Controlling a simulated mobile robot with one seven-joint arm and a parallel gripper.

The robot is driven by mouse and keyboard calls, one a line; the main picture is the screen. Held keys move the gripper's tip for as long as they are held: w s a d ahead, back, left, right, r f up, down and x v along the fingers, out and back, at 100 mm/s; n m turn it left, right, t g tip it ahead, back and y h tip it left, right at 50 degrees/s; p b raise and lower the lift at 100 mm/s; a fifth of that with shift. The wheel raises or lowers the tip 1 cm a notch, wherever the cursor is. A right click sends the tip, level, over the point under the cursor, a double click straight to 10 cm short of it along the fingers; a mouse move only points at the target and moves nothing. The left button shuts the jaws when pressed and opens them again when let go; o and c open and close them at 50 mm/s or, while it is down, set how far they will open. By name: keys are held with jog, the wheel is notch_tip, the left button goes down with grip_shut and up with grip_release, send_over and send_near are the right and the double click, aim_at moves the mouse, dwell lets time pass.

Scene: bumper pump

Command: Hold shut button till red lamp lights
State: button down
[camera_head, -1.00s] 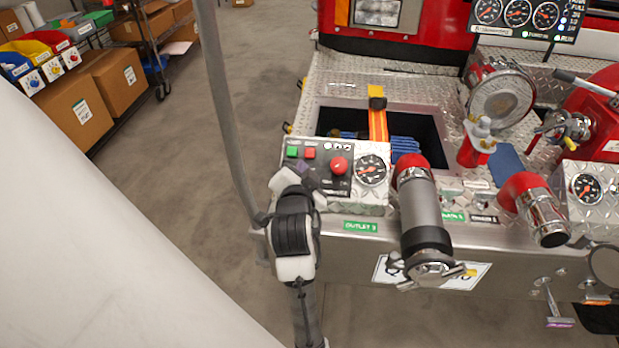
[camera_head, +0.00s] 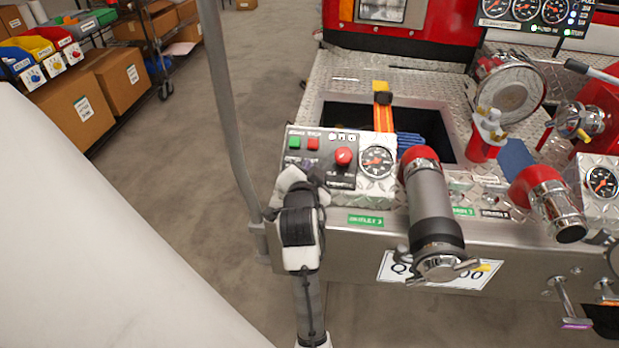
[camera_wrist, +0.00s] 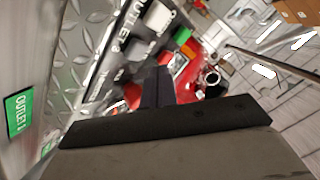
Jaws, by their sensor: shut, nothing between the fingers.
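My gripper (camera_head: 310,174) is at the panel's front lower left, below the buttons, and covers part of the panel lettering. In the wrist view its dark fingers (camera_wrist: 157,78) are shut and empty, in front of the tilted panel. I cannot tell whether the fingertips touch anything.
A gauge (camera_head: 377,162) sits right of the knob. A thick grey pipe (camera_head: 428,200) with a red elbow stands beside the panel. An open well lies behind it. A grey vertical pole (camera_head: 226,90) stands left. Shelves with boxes (camera_head: 75,110) are far left, beyond clear floor.

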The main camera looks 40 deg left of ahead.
jog(key=shift+w+a+f, duration=0.2)
jog(key=shift+w+f, duration=0.1)
jog(key=shift+f, duration=0.3)
dwell(1.6)
jog(key=shift+w+a+f+b, duration=0.1)
jog(key=shift+w+f+b, duration=0.1)
jog(key=shift+f+b, duration=0.15)
jog(key=shift+w+a+f+b, duration=0.15)
jog(key=shift+w+f+b, duration=0.05)
jog(key=shift+f+b, duration=0.25)
dwell(0.8)
jog(key=shift+r, duration=0.1)
dwell(2.7)
jog(key=shift+s+d+r+p, duration=0.25)
jog(key=shift+s+r+p, duration=0.15)
jog(key=shift+r+p, duration=0.4)
jog(key=shift+s+d+r+p, duration=0.25)
jog(key=shift+s+r+p, duration=0.1)
jog(key=shift+r+p, duration=0.3)
jog(key=shift+s+d+r+p, duration=0.2)
jog(key=shift+s+r+p, duration=0.2)
jog(key=shift+r+p, duration=0.25)
jog(key=shift+s+d+r+p, duration=0.3)
jog(key=shift+r+p, duration=0.2)
jog(key=shift+r, duration=0.25)
